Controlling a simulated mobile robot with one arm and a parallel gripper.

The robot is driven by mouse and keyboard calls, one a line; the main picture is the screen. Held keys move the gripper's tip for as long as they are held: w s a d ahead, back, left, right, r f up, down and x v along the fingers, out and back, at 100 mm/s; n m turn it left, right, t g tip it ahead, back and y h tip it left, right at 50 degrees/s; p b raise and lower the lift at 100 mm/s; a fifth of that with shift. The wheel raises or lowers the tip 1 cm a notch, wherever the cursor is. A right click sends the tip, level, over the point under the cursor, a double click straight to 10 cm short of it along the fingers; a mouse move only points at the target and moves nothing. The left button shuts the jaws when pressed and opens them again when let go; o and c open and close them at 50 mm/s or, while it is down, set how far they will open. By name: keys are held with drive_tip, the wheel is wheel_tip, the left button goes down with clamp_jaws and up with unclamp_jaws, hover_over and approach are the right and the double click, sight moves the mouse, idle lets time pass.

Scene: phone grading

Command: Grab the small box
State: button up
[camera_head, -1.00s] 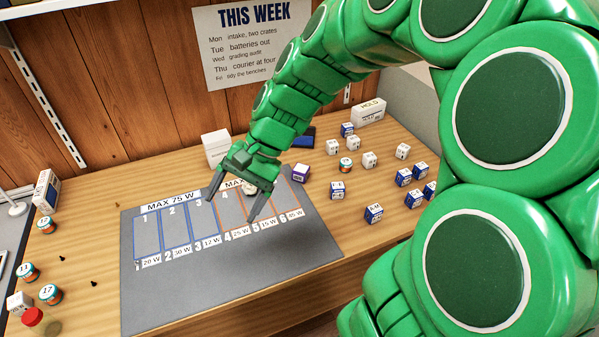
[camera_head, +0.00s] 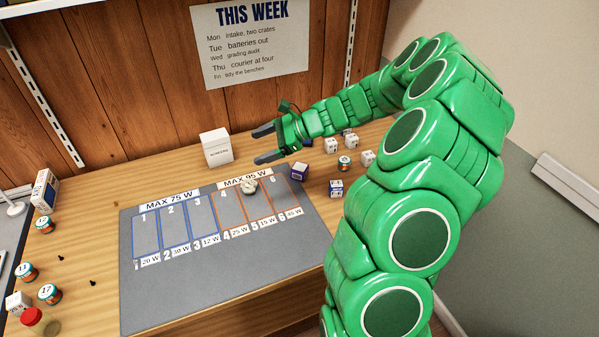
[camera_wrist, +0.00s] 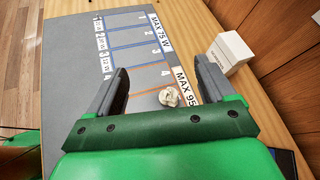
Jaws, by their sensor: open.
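A white box (camera_head: 216,148) with small dark lettering stands upright on the bench behind the grey mat. In the wrist view the white box (camera_wrist: 231,52) stands beyond the mat, just right of the right finger. A smaller box, white-topped with dark purple sides (camera_head: 299,171), sits right of the mat's back corner. Which one is "the small box" I cannot tell for certain. My gripper (camera_head: 263,144) is open and empty, pointing left, to the right of the white box and apart from it. In the wrist view my gripper (camera_wrist: 163,72) has its fingers spread wide.
The grey mat (camera_head: 190,290) has numbered blue and orange slots. A pale round lump (camera_head: 249,187) lies on slot 5. Small labelled cubes (camera_head: 336,188) and a banded cylinder (camera_head: 344,163) stand at right, partly hidden by my arm. Left bench holds jars (camera_head: 49,293).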

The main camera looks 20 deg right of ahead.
drive_tip(key=w+d+f+m+t, duration=0.2)
drive_tip(key=w+d+f+m, duration=0.2)
drive_tip(key=d+f, duration=0.3)
drive_tip(key=m+t+h, duration=0.2)
drive_tip(key=m, duration=0.2)
hover_over(302, 167)
drive_tip(key=s+d, duration=0.1)
wheel_tip(302, 167, down, 4)
drive_tip(key=shift+t, duration=0.3)
drive_tip(key=shift+s+d+f, duration=0.1)
drive_tip(key=shift+f, duration=1.8)
drive_tip(key=shift+s+d+f, duration=0.1)
drive_tip(key=shift+f, duration=1.75)
drive_tip(key=shift+x, duration=2.55)
drive_tip(key=shift+r, duration=0.15)
drive_tip(key=c, duration=1.1)
drive_tip(key=shift+r, duration=0.1)
